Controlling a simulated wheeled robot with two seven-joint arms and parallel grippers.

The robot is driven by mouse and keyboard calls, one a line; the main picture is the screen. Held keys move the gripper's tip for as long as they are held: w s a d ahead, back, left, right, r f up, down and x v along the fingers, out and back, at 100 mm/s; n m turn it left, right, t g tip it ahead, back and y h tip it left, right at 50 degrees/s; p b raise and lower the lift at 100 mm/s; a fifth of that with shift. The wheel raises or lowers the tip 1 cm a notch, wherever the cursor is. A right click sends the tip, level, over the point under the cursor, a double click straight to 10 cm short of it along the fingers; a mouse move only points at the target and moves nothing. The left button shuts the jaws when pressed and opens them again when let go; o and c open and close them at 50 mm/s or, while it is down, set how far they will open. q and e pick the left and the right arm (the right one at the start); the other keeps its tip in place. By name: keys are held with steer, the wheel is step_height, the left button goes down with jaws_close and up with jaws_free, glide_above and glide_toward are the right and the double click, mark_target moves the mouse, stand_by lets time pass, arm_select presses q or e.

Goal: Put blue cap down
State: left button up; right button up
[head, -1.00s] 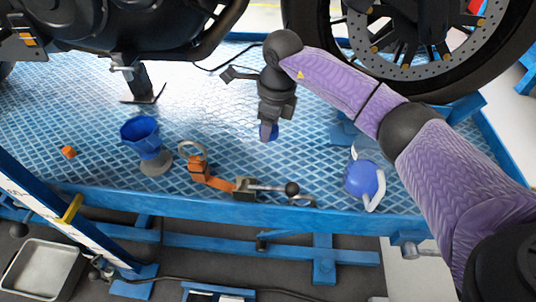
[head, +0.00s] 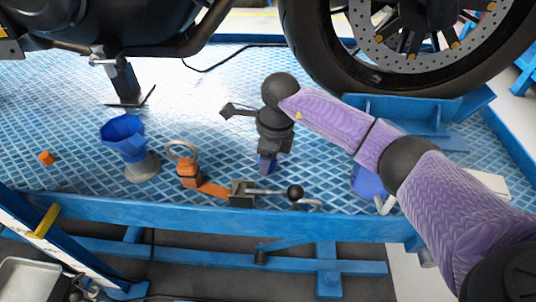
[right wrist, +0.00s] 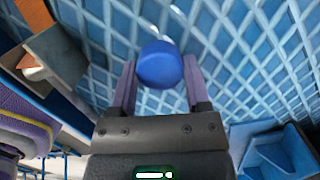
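The blue cap (right wrist: 158,64) sits between the two fingertips of my right gripper (right wrist: 160,80) in the right wrist view, with a finger against each side. In the head view the right gripper (head: 266,156) points down over the blue lift platform (head: 215,125), behind the ratchet strap's lever. The blue cap (head: 265,168) shows only as a small dark blue patch at its tips. I cannot tell whether the cap touches the platform. My left gripper is not in view.
A blue funnel (head: 122,138) on a grey base, an orange ratchet strap (head: 190,177) and a small orange piece (head: 46,158) are to the left. A blue container (head: 368,182) is partly behind my right arm. The motorcycle wheel (head: 400,45) stands behind.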

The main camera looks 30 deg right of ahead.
steer(key=o, duration=0.4)
steer(key=shift+r, duration=0.25)
step_height(320, 180, up, 3)
steer(key=shift+s+d+f+p, duration=0.1)
steer(key=shift+p, duration=1)
step_height(320, 180, up, 2)
steer(key=shift+r+p, duration=0.15)
steer(key=shift+p, duration=0.65)
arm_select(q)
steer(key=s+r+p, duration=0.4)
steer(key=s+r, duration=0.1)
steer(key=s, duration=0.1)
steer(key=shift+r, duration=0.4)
arm_select(e)
step_height(320, 180, up, 7)
steer(key=shift+s+d, duration=0.35)
steer(key=shift+s, duration=0.1)
steer(key=shift+f, duration=0.2)
